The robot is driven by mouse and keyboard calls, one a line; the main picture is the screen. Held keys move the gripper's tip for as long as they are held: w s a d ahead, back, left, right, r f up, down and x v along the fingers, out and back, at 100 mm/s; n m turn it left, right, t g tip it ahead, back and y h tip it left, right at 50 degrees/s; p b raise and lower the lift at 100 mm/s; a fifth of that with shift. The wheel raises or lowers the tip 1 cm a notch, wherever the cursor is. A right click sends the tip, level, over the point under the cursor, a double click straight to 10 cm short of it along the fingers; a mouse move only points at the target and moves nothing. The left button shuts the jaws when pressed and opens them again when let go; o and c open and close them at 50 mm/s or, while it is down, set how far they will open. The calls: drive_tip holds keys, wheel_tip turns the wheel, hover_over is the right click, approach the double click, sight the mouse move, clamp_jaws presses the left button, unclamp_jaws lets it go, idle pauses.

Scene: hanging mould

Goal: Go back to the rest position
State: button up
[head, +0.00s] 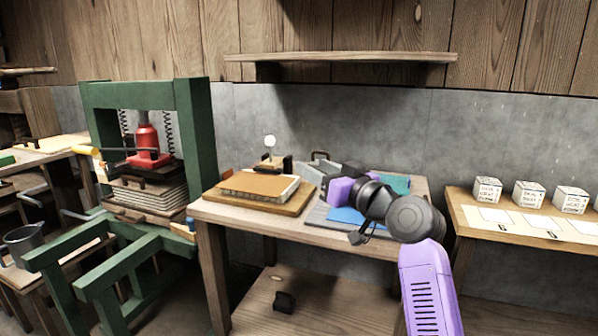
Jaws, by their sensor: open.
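My purple and black arm rises from the lower right in the head view and bends over the right part of the wooden table (213,210). My gripper (358,238) seems to be the small dark end below the black wrist, above or in front of the table's front right edge. It is open, and I see nothing held in it. Its fingers are small and partly hidden by the wrist, so its exact height over the table cannot be told.
A tan block on a wooden board (258,187) lies on the table's left. Blue sheets (346,215) lie near my arm. A green press (192,130) stands left. White cubes (487,189) stand on the right table. A shelf (340,57) hangs above.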

drive_tip(key=s+d+f+m+t+h, duration=0.25)
drive_tip(key=s+d+f, duration=0.25)
drive_tip(key=f, duration=0.3)
drive_tip(key=s+d+f+m+t+h, duration=0.1)
drive_tip(key=s+d+f+m+h, duration=0.3)
drive_tip(key=f, duration=0.3)
drive_tip(key=s+d+f+h, duration=0.25)
drive_tip(key=s+f, duration=0.25)
drive_tip(key=s, duration=0.6)
drive_tip(key=s+d+f+h, duration=0.1)
drive_tip(key=s+d+f, duration=0.35)
drive_tip(key=s, duration=0.65)
drive_tip(key=s+f+g, duration=0.2)
drive_tip(key=s+f, duration=0.1)
drive_tip(key=s, duration=1.2)
drive_tip(key=s+f+g, duration=0.2)
drive_tip(key=s, duration=1.2)
wheel_tip(320, 180, up, 18)
drive_tip(key=p, duration=1.8)
drive_tip(key=shift+s+h, duration=0.25)
drive_tip(key=shift+h, duration=0.15)
